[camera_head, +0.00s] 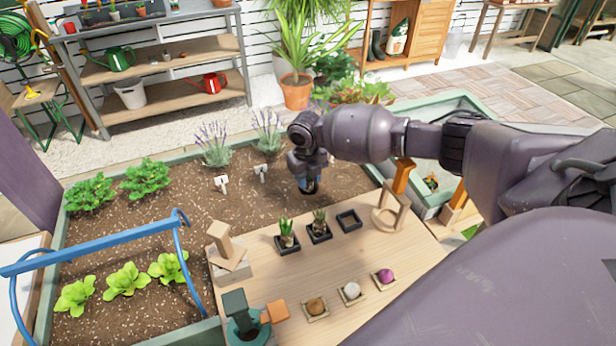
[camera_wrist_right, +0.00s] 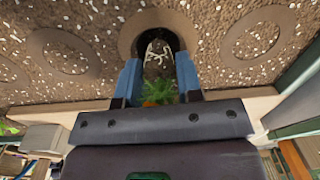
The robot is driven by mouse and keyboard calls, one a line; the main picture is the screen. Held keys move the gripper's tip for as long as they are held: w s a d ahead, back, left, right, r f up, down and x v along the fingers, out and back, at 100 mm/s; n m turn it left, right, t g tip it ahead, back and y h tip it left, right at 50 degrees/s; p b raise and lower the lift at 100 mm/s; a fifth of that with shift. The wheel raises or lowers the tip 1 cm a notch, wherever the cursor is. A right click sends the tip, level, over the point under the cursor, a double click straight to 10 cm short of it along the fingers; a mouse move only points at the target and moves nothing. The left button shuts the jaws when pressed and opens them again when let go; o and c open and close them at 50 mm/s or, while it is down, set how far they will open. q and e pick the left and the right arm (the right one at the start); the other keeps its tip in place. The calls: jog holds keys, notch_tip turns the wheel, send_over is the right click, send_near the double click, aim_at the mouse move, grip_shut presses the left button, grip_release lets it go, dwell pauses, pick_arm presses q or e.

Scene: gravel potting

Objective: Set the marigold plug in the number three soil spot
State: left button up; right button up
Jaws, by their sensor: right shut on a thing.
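The marigold plug (camera_wrist_right: 158,92) is between the blue fingers of my right gripper (camera_wrist_right: 158,72). Its green leaves and a bit of orange flower are toward the wrist, and its dark root ball with pale roots points away. In the right wrist view, the root ball overlaps a dark round soil hollow (camera_wrist_right: 131,38); I cannot tell whether it is inside or above it. A ringed soil spot lies to each side, one left (camera_wrist_right: 62,52) and one right (camera_wrist_right: 258,34). In the head view, my right gripper (camera_head: 308,187) is over the soil bed's right part, the plug mostly hidden. No spot number is readable. My left gripper is not in view.
The wooden table (camera_head: 345,262) bears two potted plants (camera_head: 287,237) (camera_head: 319,229), an empty black pot (camera_head: 348,220) and saucers with balls (camera_head: 351,291). A blue hoop frame (camera_head: 95,242) spans the bed's left. White markers (camera_head: 221,183) and lavender (camera_head: 214,142) stand near the back.

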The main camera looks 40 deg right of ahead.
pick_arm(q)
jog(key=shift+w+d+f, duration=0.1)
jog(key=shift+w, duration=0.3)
pick_arm(e)
jog(key=shift+f, duration=0.5)
